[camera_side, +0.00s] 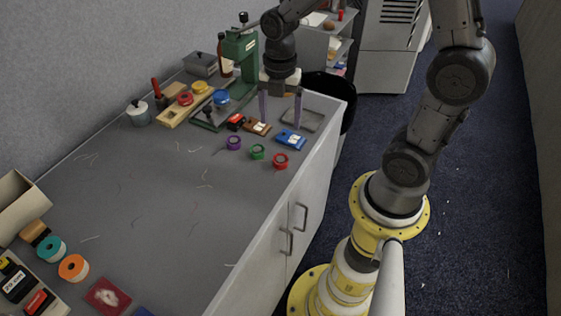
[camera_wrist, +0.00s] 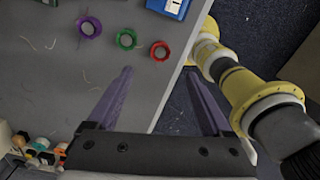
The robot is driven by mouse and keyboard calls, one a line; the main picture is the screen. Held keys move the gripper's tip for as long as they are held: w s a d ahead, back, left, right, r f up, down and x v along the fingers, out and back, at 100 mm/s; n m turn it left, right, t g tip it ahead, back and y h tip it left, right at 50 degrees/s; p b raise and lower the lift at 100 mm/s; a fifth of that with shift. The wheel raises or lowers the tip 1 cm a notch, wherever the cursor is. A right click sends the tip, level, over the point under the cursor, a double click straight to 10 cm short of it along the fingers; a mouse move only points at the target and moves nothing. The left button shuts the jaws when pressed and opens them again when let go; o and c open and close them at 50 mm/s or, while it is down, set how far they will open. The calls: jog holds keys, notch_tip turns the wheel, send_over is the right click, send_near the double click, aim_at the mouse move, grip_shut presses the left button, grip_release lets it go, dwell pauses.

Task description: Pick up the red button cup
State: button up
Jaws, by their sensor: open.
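The red button cup (camera_side: 281,160) is a small round red ring with a grey centre. It stands near the table's right edge, right of the green cup (camera_side: 257,152) and the purple cup (camera_side: 234,142). In the wrist view the red cup (camera_wrist: 160,51) lies beyond my fingertips, close to the table edge. My gripper (camera_side: 281,125) has two purple fingers, spread apart with nothing between them. It hangs over the table's far right part, behind the red cup in the side view. In the wrist view my gripper (camera_wrist: 158,70) straddles the table edge.
A blue box (camera_side: 291,139) lies close behind the red cup, with a grey tray (camera_side: 301,118) beyond. A green press (camera_side: 240,60) stands at the back. Spools and a cardboard box (camera_side: 17,205) occupy the near left. The middle of the grey tabletop (camera_side: 150,200) is mostly clear.

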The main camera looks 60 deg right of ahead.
send_over(280, 160)
jog(key=f, duration=0.7)
jog(key=shift+d+f, duration=0.25)
jog(key=shift+f, duration=0.1)
jog(key=shift+a+f, duration=0.15)
jog(key=shift+f, duration=1.2)
jog(key=shift+a+f, duration=0.1)
jog(key=shift+f, duration=1.25)
grip_shut()
